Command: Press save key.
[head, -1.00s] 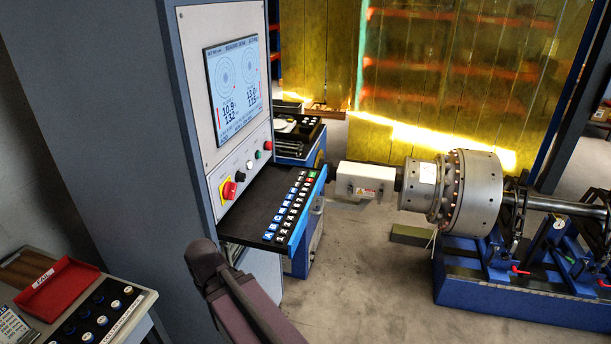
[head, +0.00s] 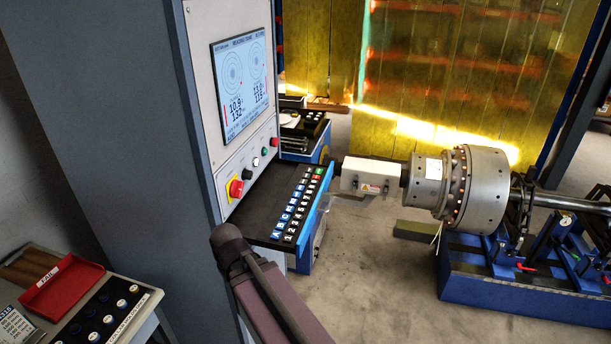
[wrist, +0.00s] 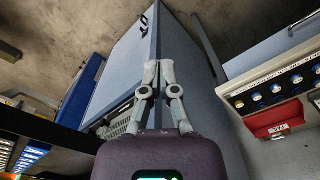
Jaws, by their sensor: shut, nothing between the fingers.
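The key panel (head: 262,203) is a black shelf on the front of the grey console, with rows of blue, white and dark keys. A green key (head: 320,171) sits at its far end. The key labels are too small for me to tell which one is save. My gripper (wrist: 158,70) shows in the wrist view with its two fingertips together and nothing between them, in front of the grey cabinet. Part of the lit keys (wrist: 30,157) shows at lower left there, apart from the fingers. In the head view my arm stands before the panel's near edge; the fingers are hidden.
The console screen (head: 241,83) shows two round plots and figures. A red knob (head: 236,188) and small buttons sit below it. A red tray (head: 64,285) lies on the side bench at lower left. The rotor (head: 478,190) stands on a blue stand at right.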

